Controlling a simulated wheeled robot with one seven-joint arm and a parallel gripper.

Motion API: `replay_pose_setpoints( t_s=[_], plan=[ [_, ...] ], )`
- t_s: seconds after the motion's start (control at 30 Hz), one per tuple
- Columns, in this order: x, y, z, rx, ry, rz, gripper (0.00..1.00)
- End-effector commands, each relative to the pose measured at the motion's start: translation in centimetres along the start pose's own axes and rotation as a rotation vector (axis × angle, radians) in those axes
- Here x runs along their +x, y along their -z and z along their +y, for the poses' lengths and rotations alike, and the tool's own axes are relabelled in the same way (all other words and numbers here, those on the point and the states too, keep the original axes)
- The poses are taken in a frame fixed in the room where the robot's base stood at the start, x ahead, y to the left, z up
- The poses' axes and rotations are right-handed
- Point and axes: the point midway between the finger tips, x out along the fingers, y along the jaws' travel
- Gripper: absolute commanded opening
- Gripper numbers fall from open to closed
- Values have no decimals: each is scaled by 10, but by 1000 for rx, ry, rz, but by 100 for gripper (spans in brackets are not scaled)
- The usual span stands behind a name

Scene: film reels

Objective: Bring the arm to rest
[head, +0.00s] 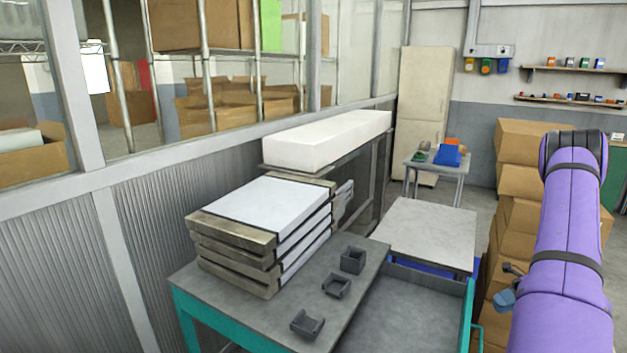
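My purple arm (568,235) rises along the right side of the head view, with a dark joint at its top. My gripper is not visible in this view. No film reels can be made out. A stack of grey and white flat boxes (262,232) lies on a grey-topped, teal-framed table (215,295) at the lower middle. Three small dark open holders (336,285) stand in a row on the table, right of the stack.
A grey cart or tray surface (410,305) adjoins the table, with a pale slab (431,233) behind it. Stacked cardboard boxes (518,190) stand close by my arm. A small table (438,168) holds a blue bin (447,155). A windowed partition (60,235) bounds the left.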

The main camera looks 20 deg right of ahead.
Motion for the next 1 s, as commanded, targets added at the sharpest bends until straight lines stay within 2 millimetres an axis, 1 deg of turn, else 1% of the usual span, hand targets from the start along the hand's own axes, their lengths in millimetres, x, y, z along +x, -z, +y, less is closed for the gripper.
replay_pose_setpoints(
  t_s=[0.03,0.17,0.2,0.27,0.3,0.47,0.5,0.63,0.73,0.87,0.9,1.0],
  plan=[
    [4,-14,20,-65,22,37,22],
    [16,-40,65,-232,72,133,22],
    [20,-47,79,-285,86,164,22],
    [27,-57,100,-365,105,209,22],
    [32,-63,113,-419,116,241,22],
    [53,-80,169,-636,158,366,22],
    [59,-83,183,-691,165,398,22],
    [78,-90,226,-873,187,503,22],
    [92,-91,259,-1013,201,584,22],
    [112,-87,299,-1198,211,692,22],
    [118,-86,311,-1256,213,726,22],
    [131,-79,339,-1399,217,811,22]
  ],
)
